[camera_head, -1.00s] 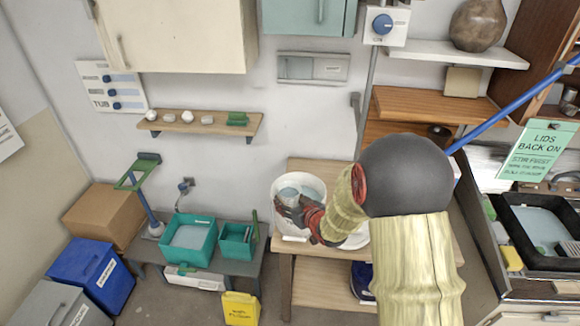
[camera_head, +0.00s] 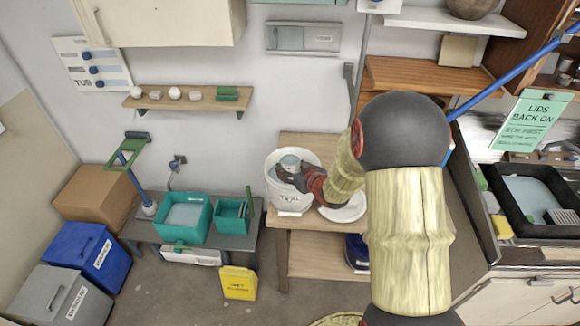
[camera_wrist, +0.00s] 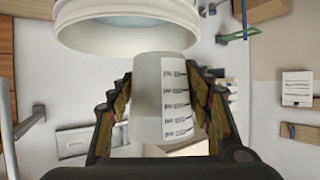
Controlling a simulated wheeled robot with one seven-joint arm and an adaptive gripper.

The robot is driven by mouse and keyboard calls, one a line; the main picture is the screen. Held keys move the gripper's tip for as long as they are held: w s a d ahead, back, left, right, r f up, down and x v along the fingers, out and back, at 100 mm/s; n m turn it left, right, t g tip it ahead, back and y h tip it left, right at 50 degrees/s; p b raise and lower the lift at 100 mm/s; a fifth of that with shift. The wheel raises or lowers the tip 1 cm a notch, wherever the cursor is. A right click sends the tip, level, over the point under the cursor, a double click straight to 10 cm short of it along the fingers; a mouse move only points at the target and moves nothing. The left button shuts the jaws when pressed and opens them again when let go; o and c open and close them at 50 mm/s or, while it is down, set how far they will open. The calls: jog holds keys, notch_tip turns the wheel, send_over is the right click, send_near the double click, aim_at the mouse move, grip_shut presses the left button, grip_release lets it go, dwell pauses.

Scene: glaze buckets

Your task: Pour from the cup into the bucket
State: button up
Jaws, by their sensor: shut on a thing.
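The white bucket (camera_head: 274,190) stands on the wooden table with pale blue glaze visible inside. My gripper (camera_head: 287,175) is over the bucket's mouth, shut on a small pale cup (camera_head: 290,162). The cup looks roughly upright, with its opening showing. In the wrist view the cup (camera_wrist: 148,100), with a printed measuring scale, sits between both fingers of my gripper (camera_wrist: 160,92). The bucket (camera_wrist: 130,42) and its rim fill the top of that view, close to the cup. The cup's contents are hard to make out, and no stream shows.
A white round dish (camera_head: 345,211) lies right of the bucket, partly behind my arm. Teal tubs (camera_head: 183,238) stand on a low grey bench (camera_head: 150,230) at left. A wall shelf (camera_head: 187,98) with small pieces is above. A black tray (camera_head: 535,232) is on the right counter.

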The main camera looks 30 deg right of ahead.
jog(key=shift+r+p, duration=0.1)
jog(key=shift+p, duration=1.15)
jog(key=g+p, duration=0.1)
jog(key=p, duration=0.5)
jog(key=s+a+m+g+y+p, duration=0.1)
jog(key=g+p, duration=0.1)
jog(key=p, duration=0.4)
jog(key=shift+r, duration=0.35)
jog(key=shift+s+g+y+p, duration=0.15)
jog(key=shift+g+y+p, duration=0.15)
jog(key=shift+p, duration=0.55)
jog(key=p, duration=0.3)
jog(key=shift+s+f+m+g, duration=0.1)
jog(key=shift+f+m+g, duration=0.15)
jog(key=shift+m+g, duration=0.05)
jog(key=shift+a+f, duration=0.1)
jog(key=shift+f, duration=0.15)
jog(key=shift+s+r+p, duration=0.1)
jog(key=shift+s+p, duration=0.05)
jog(key=shift+p, duration=0.45)
jog(key=shift+y+p, duration=0.3)
jog(key=shift+p, duration=0.5)
